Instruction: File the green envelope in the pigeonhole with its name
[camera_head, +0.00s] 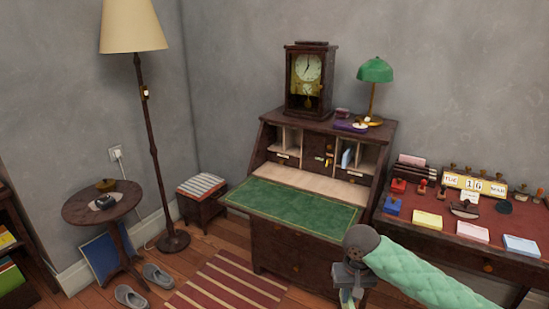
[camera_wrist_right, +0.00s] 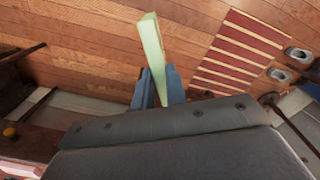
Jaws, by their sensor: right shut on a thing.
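The green envelope (camera_wrist_right: 152,50) is pale green and thin, seen nearly edge-on in the right wrist view. My right gripper (camera_wrist_right: 158,85) is shut on it, and it sticks out past the fingertips. In the head view my right gripper (camera_head: 350,290) hangs in front of the bureau, below the level of its green writing surface (camera_head: 295,204); only a small pale bit of the envelope shows there. The pigeonholes (camera_head: 320,150) are in the open upper part of the bureau. A pale blue envelope (camera_head: 347,158) stands in one on the right. Their labels are too small to read. My left gripper is out of view.
A clock (camera_head: 308,80) and a green lamp (camera_head: 375,72) stand on top of the bureau. A side table with stamps and coloured paper stacks (camera_head: 428,219) is on the right. A stool (camera_head: 201,190) stands left. The writing surface is clear.

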